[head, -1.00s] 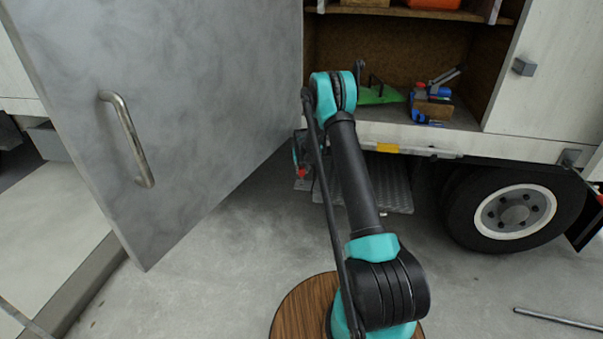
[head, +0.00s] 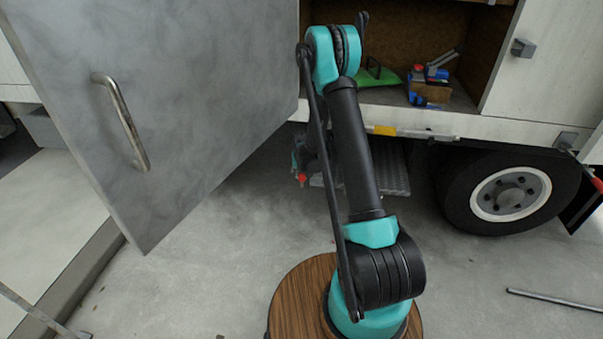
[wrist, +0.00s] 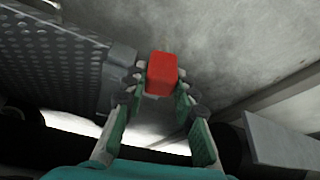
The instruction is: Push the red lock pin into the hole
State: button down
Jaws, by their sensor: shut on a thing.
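The red lock pin (wrist: 162,73) shows as a red block between the fingertips of my gripper (wrist: 160,88) in the wrist view. The gripper is shut on it, with a finger on each side. In the head view the red pin (head: 301,178) is a small spot below the truck's edge, left of the metal step. My gripper (head: 300,163) there is mostly hidden behind my own arm. The hole cannot be made out in either view.
A large grey door (head: 190,110) with a handle stands open at left. A ribbed metal step (head: 385,172) is close by and shows in the wrist view (wrist: 50,65). The truck wheel (head: 508,195) is at right. A rod (head: 555,301) lies on the floor.

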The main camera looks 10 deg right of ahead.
jog(key=shift+r, duration=2.35)
jog(key=shift+s, duration=0.1)
